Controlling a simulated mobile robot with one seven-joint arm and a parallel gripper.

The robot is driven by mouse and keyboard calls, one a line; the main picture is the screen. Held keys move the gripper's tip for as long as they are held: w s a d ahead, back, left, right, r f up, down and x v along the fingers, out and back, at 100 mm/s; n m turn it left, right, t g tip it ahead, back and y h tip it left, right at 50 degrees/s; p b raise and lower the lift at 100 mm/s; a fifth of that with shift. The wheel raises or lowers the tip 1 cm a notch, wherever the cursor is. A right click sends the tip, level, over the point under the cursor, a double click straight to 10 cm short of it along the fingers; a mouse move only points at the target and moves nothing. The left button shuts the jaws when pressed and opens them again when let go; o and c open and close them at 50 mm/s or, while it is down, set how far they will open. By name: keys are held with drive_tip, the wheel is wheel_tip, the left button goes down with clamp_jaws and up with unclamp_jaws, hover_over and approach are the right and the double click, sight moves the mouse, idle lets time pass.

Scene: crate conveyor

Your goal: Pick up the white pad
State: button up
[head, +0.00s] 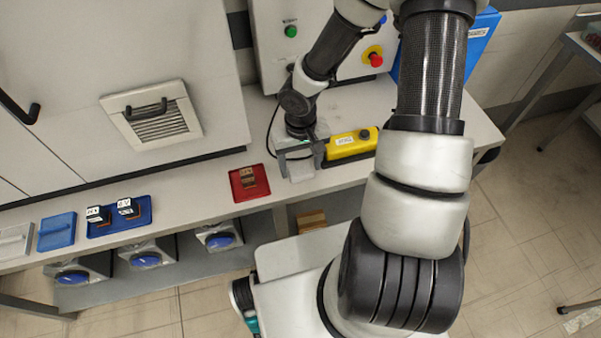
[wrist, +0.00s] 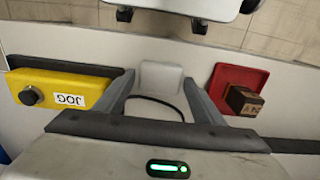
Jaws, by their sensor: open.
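The white pad (wrist: 162,76) is a small, pale block with rounded corners, lying on the bench. In the wrist view it shows between the tips of my gripper (wrist: 160,84), one finger to each side, with gaps that look narrow. In the head view my gripper (head: 298,157) points down over the bench, and part of the white pad (head: 300,172) shows below it. My gripper is open and holds nothing. I cannot tell how far the fingertips are above the bench.
A yellow JOG box (wrist: 62,92) lies close on one side, a red tray (wrist: 238,84) with a brown block (wrist: 243,100) on the other. A thin black cable (wrist: 160,101) runs behind the pad. A control cabinet (head: 265,45) stands behind. A blue tray (head: 120,216) is farther left.

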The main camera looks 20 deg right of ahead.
sight(301, 169)
drive_tip(key=shift+f, duration=0.1)
drive_tip(key=c, duration=0.9)
drive_tip(key=shift+o, duration=0.2)
wheel_tip(301, 169, up, 10)
drive_tip(key=p, duration=0.3)
drive_tip(key=shift+p, duration=0.35)
